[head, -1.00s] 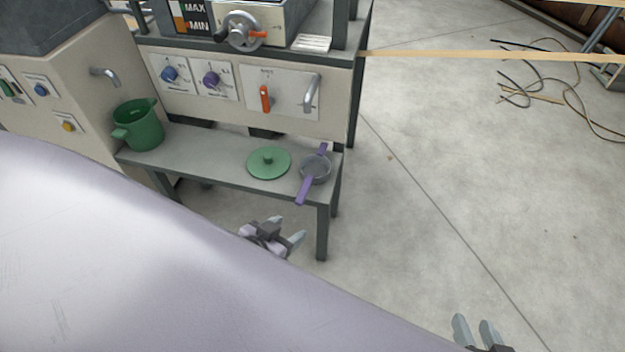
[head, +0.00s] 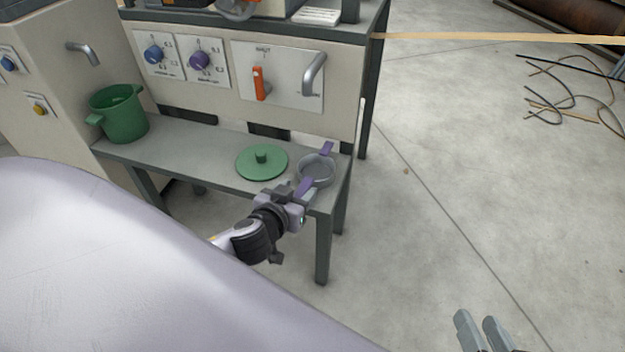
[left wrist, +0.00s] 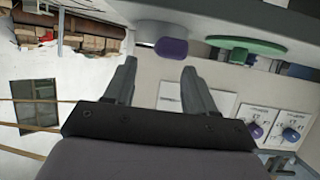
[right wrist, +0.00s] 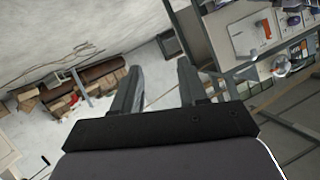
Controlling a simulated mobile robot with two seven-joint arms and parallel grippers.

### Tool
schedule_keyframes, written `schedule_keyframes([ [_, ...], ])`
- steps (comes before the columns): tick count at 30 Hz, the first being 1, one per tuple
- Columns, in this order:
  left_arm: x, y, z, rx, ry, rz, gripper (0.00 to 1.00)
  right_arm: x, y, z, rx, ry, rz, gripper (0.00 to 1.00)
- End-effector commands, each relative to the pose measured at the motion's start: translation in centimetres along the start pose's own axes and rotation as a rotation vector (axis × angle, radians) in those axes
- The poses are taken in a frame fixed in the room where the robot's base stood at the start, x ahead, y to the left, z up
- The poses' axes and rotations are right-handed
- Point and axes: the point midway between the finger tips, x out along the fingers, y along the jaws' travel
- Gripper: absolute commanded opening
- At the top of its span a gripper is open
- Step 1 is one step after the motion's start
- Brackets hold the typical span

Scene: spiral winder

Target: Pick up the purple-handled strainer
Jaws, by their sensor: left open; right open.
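The strainer (head: 318,171), with a grey bowl, a purple handle and a small purple tab, lies on the grey bench near its right end. My left gripper (head: 296,194) is open at the handle, partly covering it in the head view. In the left wrist view the handle's purple end (left wrist: 171,47) shows just past and between the open fingertips (left wrist: 159,66), with no grip on it. My right gripper (head: 482,322) is open and empty over the floor at the lower right; its fingers (right wrist: 160,68) also show in the right wrist view.
A green lid (head: 262,162) lies left of the strainer, and a green pot (head: 120,114) stands at the left end of the bench (head: 205,150). A panel with knobs and an orange lever (head: 260,84) rises behind.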

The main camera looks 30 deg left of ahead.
Motion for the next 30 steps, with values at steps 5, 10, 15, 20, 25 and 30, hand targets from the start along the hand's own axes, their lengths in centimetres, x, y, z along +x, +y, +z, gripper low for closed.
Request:
schedule_keyframes([
  [5,1.3,-0.1,0.1,0.001,0.001,0.0,0.55,0.3,-0.2,0.2,0.016,0.006,-0.017,0.43],
  [10,3.4,-0.3,0.1,0.002,0.002,-0.001,0.55,0.9,-0.7,0.4,0.045,0.019,-0.05,0.43],
  [15,5.1,-0.3,0.1,0.0,0.0,0.0,0.55,0.8,-0.6,0.4,0.028,0.034,-0.046,0.43],
  [20,5.7,-0.3,0.0,0.0,-0.002,0.0,0.55,0.7,-0.4,0.5,0.015,0.036,-0.038,0.43],
  [25,5.7,-0.3,0.0,0.0,-0.002,0.0,0.55,0.6,-0.4,0.4,0.013,0.039,-0.037,0.43],
  [30,5.7,-0.3,0.0,0.0,-0.002,0.0,0.13,0.5,-0.4,0.3,0.013,0.042,-0.037,0.43],
])
